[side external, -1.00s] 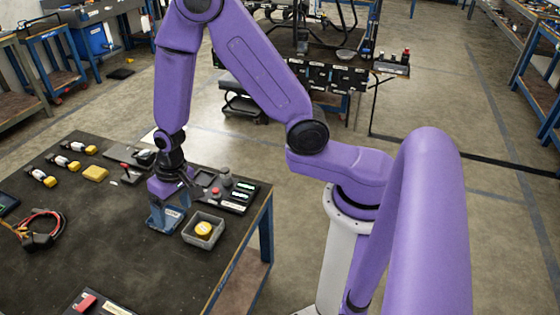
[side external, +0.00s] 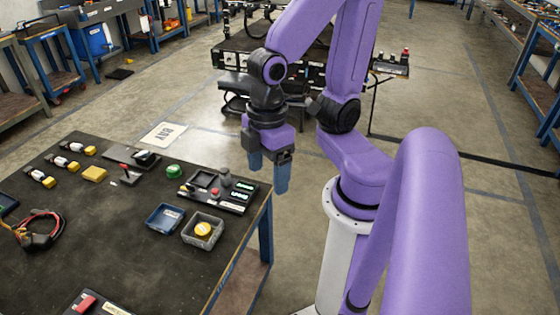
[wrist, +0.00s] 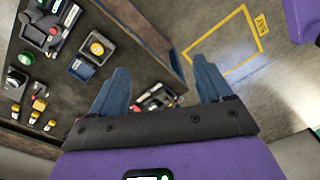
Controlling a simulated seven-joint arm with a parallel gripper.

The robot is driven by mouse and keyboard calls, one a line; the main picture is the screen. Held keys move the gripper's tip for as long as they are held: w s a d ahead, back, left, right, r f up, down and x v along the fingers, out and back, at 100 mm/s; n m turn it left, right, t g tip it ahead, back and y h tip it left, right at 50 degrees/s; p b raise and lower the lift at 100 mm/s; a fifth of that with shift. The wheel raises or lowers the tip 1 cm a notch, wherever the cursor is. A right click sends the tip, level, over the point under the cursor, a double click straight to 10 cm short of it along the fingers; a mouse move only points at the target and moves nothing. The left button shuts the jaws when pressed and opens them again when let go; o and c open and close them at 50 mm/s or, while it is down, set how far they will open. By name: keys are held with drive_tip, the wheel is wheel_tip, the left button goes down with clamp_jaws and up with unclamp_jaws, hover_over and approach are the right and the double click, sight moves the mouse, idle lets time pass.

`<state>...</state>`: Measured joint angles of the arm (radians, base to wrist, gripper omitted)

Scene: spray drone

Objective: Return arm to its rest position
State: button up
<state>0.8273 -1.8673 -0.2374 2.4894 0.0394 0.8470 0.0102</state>
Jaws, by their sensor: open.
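My gripper (side external: 268,172) hangs off the table's right edge, pointing down, above the floor. Its two blue fingers are spread apart with nothing between them. In the wrist view my gripper (wrist: 160,88) also shows open and empty, with table edge and floor beyond the fingers. My arm is folded back near its white pedestal.
The dark table (side external: 130,250) holds a blue tray (side external: 151,219), a grey bin (side external: 190,239) with a yellow round item (side external: 203,229), a control panel (side external: 222,208), a green dome (side external: 174,171) and several white-and-yellow parts. A cart (side external: 325,75) stands behind. Floor right of the table is clear.

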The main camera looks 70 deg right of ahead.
drive_tip(key=shift+s+d+r+n, duration=0.25)
drive_tip(key=shift+s+d, duration=0.15)
drive_tip(key=shift+s, duration=0.1)
drive_tip(key=shift+s+d+r+n, duration=0.2)
drive_tip(key=shift+s+d+n, duration=0.05)
drive_tip(key=shift+s+d, duration=0.2)
idle(0.7)
